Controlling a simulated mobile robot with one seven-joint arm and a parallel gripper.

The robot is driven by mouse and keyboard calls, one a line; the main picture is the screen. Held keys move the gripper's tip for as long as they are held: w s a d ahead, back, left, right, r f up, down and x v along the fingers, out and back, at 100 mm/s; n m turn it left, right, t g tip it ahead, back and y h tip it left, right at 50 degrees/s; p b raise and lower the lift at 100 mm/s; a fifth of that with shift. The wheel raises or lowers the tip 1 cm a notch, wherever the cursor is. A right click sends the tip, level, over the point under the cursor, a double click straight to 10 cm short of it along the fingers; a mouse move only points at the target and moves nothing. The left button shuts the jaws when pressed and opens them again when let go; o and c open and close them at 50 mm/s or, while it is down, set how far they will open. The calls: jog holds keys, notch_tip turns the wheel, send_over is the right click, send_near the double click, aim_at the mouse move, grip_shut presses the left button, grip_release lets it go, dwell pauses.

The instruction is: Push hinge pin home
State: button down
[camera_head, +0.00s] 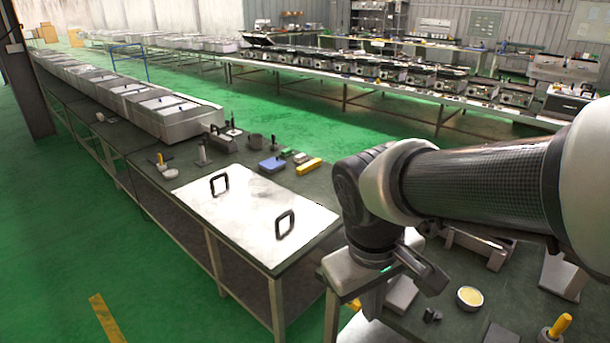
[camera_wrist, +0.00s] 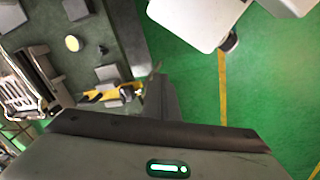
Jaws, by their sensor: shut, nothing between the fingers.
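I cannot make out a hinge pin in either view. My gripper (camera_wrist: 155,78) points down past the edge of the dark bench in the wrist view, its narrow fingers together and empty. In the head view my gripper (camera_head: 374,300) hangs below my wrist at the near bench's left side, partly hidden by the wrist. A small yellow and grey item (camera_wrist: 108,93) lies close to the left of the fingers in the wrist view; I cannot tell whether it touches them. A metal frame-like part (camera_wrist: 32,85) stands further left. A small dark part (camera_head: 432,315) lies on the bench right of my gripper.
The near bench (camera_head: 455,325) holds a round dish with yellow content (camera_head: 469,297), a yellow-handled tool (camera_head: 558,328) and grey blocks. A white panel with two black handles (camera_head: 255,215) lies on the bench to the left.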

jog(key=w+a+f+n+t+h+b, duration=0.3)
jog(key=f+n, duration=0.4)
jog(key=f, duration=0.2)
jog(key=w+a+f+n+t+h+b, duration=0.2)
jog(key=a+f+n+t+h+b, duration=0.1)
jog(key=f+n, duration=0.5)
jog(key=w+a+f+n+t+h+b, duration=0.3)
jog(key=f+n, duration=0.4)
jog(key=f, duration=0.3)
jog(key=shift+w+a+n+t+h+b, duration=0.35)
jog(key=shift+a+t+h, duration=0.55)
jog(key=shift+t+h, duration=0.2)
jog(key=b+x, duration=0.1)
jog(key=x, duration=1.3)
jog(key=shift+f, duration=0.1)
